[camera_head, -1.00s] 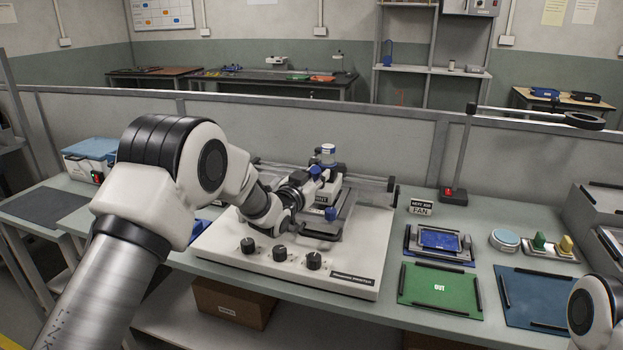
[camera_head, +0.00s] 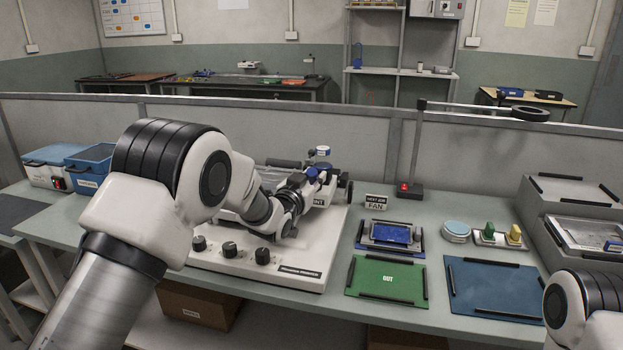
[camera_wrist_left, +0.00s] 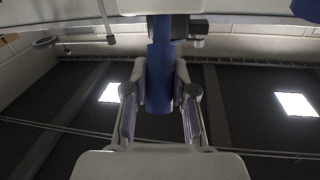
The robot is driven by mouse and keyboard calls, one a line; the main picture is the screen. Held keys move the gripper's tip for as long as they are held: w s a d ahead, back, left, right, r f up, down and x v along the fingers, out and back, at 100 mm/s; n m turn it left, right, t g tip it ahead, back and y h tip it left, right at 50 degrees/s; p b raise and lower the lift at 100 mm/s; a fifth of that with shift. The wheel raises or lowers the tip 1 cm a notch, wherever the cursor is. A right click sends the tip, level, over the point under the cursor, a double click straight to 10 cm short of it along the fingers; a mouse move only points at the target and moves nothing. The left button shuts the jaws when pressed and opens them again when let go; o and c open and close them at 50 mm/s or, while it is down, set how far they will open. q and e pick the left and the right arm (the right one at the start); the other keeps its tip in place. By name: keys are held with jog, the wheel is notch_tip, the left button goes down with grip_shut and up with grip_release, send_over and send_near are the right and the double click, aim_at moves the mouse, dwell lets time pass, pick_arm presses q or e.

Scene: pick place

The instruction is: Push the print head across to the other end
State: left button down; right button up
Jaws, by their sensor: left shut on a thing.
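The white print head (camera_head: 320,197) with blue parts sits at the right part of its rail on the white screen printer (camera_head: 322,240). My left gripper (camera_head: 308,180) is at the print head, partly hidden by its own wrist. In the left wrist view, its two fingers (camera_wrist_left: 160,85) are on either side of a blue upright handle (camera_wrist_left: 161,60) and shut on it. My left arm covers the left part of the printer and rail. My right gripper is out of view; only part of my right arm shows at the lower right.
Right of the printer are a blue screen in a frame (camera_head: 390,233), a green OUT mat (camera_head: 388,284) and a dark blue mat (camera_head: 495,290). A lamp post (camera_head: 413,150) and a FAN sign (camera_head: 376,202) stand behind.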

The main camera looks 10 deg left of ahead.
pick_arm(q)
jog(key=shift+d+f, duration=0.15)
jog(key=shift+f, duration=0.05)
jog(key=c, duration=1)
grip_release()
jog(key=shift+o, duration=0.4)
jog(key=shift+d, duration=0.25)
jog(key=shift+s+a+r, duration=0.1)
jog(key=shift+s+a, duration=0.15)
jog(key=shift+s, duration=0.1)
jog(key=s+a, duration=0.2)
jog(key=s, duration=0.9)
